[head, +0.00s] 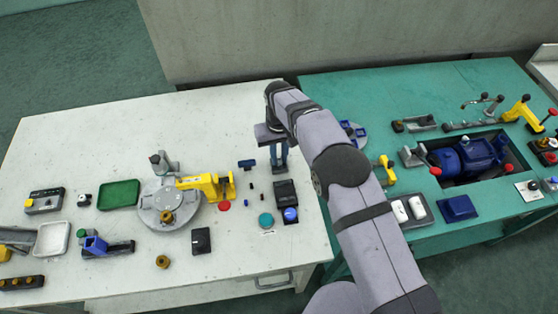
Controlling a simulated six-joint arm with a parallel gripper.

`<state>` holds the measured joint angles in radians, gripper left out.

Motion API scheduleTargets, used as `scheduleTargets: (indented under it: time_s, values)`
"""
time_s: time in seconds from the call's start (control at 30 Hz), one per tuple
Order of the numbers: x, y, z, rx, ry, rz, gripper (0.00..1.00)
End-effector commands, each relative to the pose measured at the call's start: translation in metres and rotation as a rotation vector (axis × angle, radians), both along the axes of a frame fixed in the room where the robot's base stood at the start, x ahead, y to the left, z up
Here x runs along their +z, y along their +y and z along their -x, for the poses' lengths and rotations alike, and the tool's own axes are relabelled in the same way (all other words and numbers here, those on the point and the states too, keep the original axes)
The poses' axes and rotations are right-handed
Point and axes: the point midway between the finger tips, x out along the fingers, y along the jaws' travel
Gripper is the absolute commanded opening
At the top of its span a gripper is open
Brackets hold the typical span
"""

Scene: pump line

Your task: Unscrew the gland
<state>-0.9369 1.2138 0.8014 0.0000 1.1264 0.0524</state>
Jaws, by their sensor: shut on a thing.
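My gripper (279,163) points down at the right part of the white table in the head view. Its blue fingers are close together on something too small and hidden to name. Below them in the picture is a black block (285,189); whether they touch it I cannot tell. A brass fitting (167,216) sits on the grey round plate (184,223), beside a yellow clamp (207,186). A second brass piece (162,262) lies nearer the table's front edge. I cannot tell for sure which part is the gland.
A blue knob (290,215) and a teal disc (266,220) are just in front of the black block. A green tray (119,195) is at left. The teal table (370,95) on the right holds a blue pump (470,155). The white table's back is clear.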

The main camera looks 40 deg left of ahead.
Motion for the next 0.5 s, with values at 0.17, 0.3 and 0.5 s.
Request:
scheduleTargets:
  time_s: [0.17, 0.3, 0.5]
  values:
    - [-0.0006, 0.0001, -0.0001, 0.115, 0.0, 0.0, 0.0]
    - [-0.0006, 0.0, 0.0, 0.284, 0.0, 0.0, 0.0]
    - [-0.0002, -0.0002, 0.0001, 0.505, 0.001, 0.001, 0.0]
